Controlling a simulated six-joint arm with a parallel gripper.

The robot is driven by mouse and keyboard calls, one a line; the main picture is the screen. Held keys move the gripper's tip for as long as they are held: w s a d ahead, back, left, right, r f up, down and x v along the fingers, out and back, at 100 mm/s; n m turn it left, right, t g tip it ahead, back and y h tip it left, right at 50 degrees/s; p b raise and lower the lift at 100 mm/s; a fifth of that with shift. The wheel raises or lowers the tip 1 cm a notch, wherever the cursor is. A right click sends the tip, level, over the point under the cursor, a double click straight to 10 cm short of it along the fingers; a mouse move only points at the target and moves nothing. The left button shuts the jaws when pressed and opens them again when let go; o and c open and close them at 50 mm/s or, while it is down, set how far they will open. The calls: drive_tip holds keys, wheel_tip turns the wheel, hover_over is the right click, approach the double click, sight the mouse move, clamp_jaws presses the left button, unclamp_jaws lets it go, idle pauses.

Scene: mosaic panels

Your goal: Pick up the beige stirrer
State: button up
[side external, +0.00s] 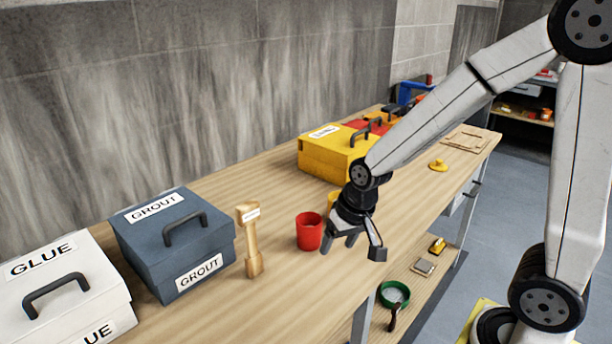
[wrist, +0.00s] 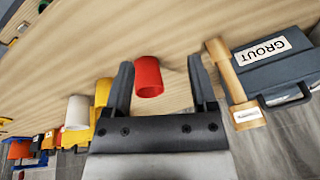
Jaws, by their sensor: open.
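The beige stirrer (side external: 250,240) stands upright on the wooden bench, beside the blue-grey GROUT box. It has a narrow shaft, wider ends and a small white label. In the wrist view the stirrer (wrist: 232,82) lies to the right of my fingers. My gripper (side external: 352,246) is open and empty above the bench, to the right of the stirrer and apart from it. In the wrist view the fingers of my gripper (wrist: 160,82) are spread, with a red cup (wrist: 148,77) showing between them, nearer the left finger.
The GROUT box (side external: 175,245) and white GLUE box (side external: 60,290) stand left of the stirrer. The red cup (side external: 309,231) stands between the stirrer and my gripper. A yellow box (side external: 325,158) is farther back. Bare bench (side external: 275,205) lies behind the cup.

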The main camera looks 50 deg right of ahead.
sight(248, 204)
drive_tip(key=w+a+r+m+y, duration=0.1)
drive_tip(key=w+r+m, duration=0.2)
drive_tip(key=w+m, duration=0.1)
drive_tip(key=w+a+r+m+g+y, duration=0.1)
drive_tip(key=w+a+r+m, duration=0.1)
drive_tip(key=w+m, duration=0.3)
drive_tip(key=w+a+r+m+g+y, duration=0.1)
drive_tip(key=w+r+m, duration=0.3)
drive_tip(key=w, duration=0.4)
drive_tip(key=shift+a+m+y, duration=0.3)
drive_tip(key=shift+m+y, duration=0.1)
drive_tip(key=shift+m, duration=0.2)
drive_tip(key=shift+w+a+r+m+g, duration=0.3)
drive_tip(key=shift+r+m+g, duration=0.1)
drive_tip(key=shift+m, duration=0.1)
drive_tip(key=shift+f, duration=0.1)
drive_tip(key=shift+x, duration=1.25)
drive_tip(key=shift+a+f, duration=0.1)
drive_tip(key=shift+x, duration=2.5)
drive_tip(key=shift+a, duration=0.15)
